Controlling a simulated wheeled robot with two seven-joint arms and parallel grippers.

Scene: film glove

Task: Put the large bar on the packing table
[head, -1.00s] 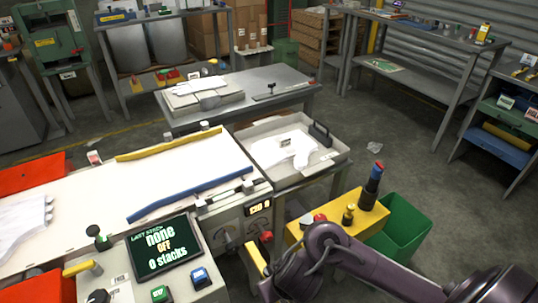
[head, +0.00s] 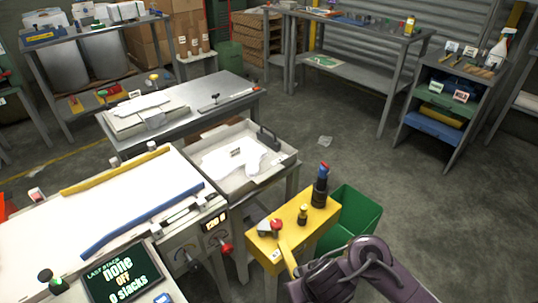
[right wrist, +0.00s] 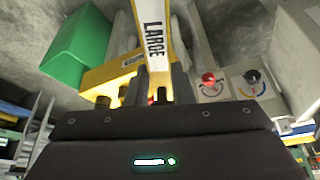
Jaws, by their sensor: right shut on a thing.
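The large bar (right wrist: 153,35) is yellow with a white label reading LARGE. My right gripper (right wrist: 159,88) is shut on it, and the bar points away between the fingers in the right wrist view. In the head view a short yellow part of the bar (head: 287,258) shows beside my right wrist, in front of a yellow stand. The fingers are hidden there. A grey table (head: 190,108) stands at the back centre with a white stack on a board; I cannot tell whether it is the packing table. My left gripper is not in view.
The yellow stand (head: 265,240) carries knobs and a dark post, with a green bin (head: 362,222) beside it. A tray (head: 285,160) with white sheets adjoins the white machine bed (head: 110,215) at left. Open floor (head: 350,150) lies at centre right, before shelves.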

